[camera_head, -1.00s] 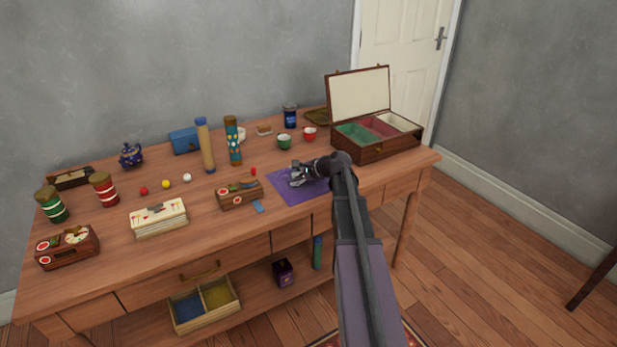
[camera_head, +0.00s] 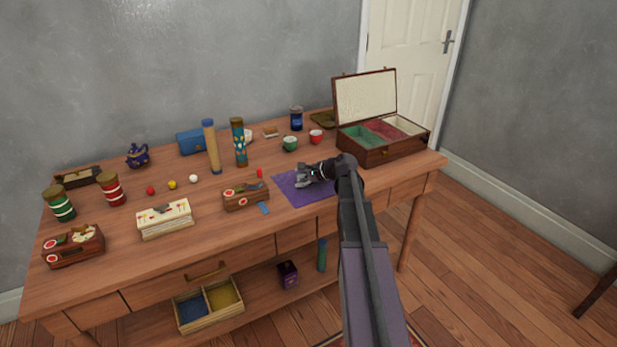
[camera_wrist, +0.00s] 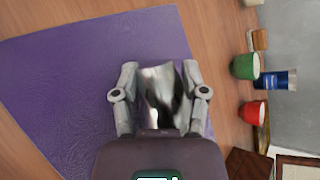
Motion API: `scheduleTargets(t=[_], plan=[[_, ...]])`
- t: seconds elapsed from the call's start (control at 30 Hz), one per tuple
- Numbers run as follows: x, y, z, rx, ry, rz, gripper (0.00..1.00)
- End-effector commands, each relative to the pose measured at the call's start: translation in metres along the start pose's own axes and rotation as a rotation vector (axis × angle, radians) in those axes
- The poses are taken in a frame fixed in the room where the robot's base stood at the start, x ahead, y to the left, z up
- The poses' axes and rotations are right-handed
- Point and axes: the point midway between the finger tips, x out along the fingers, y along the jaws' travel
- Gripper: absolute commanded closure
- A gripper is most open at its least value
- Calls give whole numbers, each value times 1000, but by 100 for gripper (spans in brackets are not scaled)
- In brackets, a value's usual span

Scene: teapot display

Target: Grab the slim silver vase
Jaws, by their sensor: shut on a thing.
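My gripper (camera_head: 306,175) is over the purple mat (camera_head: 287,193) near the right part of the table. In the wrist view the two grey fingers of my gripper (camera_wrist: 161,85) are closed on both sides of a shiny silver vase (camera_wrist: 162,98). The vase looks slim and reflective, and its lower part is hidden behind the gripper's body. The purple mat (camera_wrist: 70,90) spreads under and left of it in the wrist view. In the head view the vase is hard to tell apart from the gripper. I cannot tell whether it touches the mat.
A green cup (camera_head: 290,144), a red cup (camera_head: 316,136) and a blue jar (camera_head: 297,118) stand behind the mat. An open wooden box (camera_head: 386,152) is at the right. A small wooden box (camera_head: 245,198) and a blue tag (camera_head: 264,208) lie left of the mat.

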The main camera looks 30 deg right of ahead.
Motion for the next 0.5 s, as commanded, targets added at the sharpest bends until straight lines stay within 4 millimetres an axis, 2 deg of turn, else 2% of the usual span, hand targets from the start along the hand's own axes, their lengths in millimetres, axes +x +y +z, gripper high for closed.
scheduleTargets(t=[0.5], plan=[[-11,-13,11,1,0,1,100]])
